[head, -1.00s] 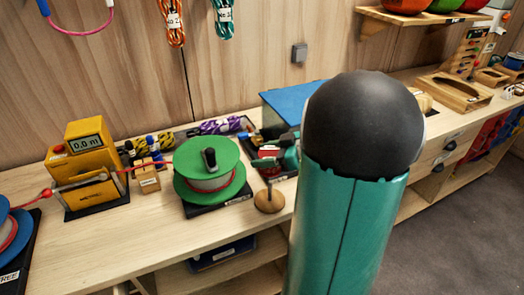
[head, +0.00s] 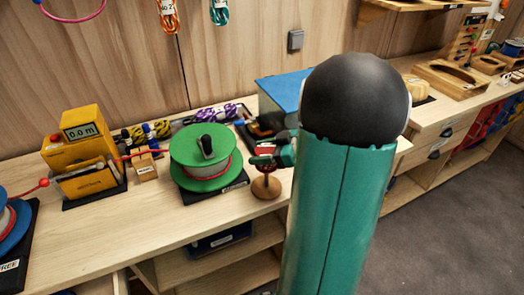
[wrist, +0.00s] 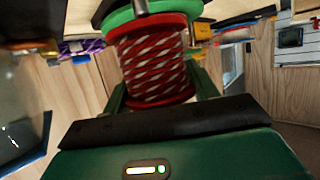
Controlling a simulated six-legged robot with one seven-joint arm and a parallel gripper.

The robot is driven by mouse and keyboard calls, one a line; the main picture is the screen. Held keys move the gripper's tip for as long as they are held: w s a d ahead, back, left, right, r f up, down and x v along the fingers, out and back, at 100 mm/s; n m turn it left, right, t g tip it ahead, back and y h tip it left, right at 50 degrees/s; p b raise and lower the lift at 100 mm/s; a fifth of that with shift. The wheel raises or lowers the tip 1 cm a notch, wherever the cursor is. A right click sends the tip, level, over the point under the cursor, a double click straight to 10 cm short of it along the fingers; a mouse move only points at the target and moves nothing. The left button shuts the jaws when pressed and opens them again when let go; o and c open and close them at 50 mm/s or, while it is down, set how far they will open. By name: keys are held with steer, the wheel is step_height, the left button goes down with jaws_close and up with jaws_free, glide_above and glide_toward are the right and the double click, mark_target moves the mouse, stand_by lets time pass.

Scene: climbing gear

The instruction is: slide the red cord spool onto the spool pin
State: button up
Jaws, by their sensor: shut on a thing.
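The red cord spool (wrist: 152,60), wound with red and white cord, sits between the green fingers of my gripper (wrist: 160,95) in the wrist view. My gripper is shut on it. In the head view the spool (head: 262,160) shows small at the tip of my gripper (head: 280,156), partly hidden by it. The spool pin's round wooden base (head: 266,188) stands on the bench right under the spool. The pin's upper part is hidden by or behind the spool, so I cannot tell whether the spool is around the pin or just above it.
A large green reel (head: 205,160) stands close to the left of the pin. A yellow meter box (head: 82,150) and a small wooden block (head: 145,167) are farther left. A blue-topped box (head: 282,90) stands behind. Bare bench lies in front.

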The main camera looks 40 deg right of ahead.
steer(key=shift+f, duration=0.2)
steer(key=shift+f, duration=0.35)
steer(key=shift+f, duration=1.15)
steer(key=shift+f, duration=0.2)
steer(key=shift+f, duration=1.25)
stand_by(0.4)
steer(key=o, duration=1.1)
steer(key=shift+d, duration=0.1)
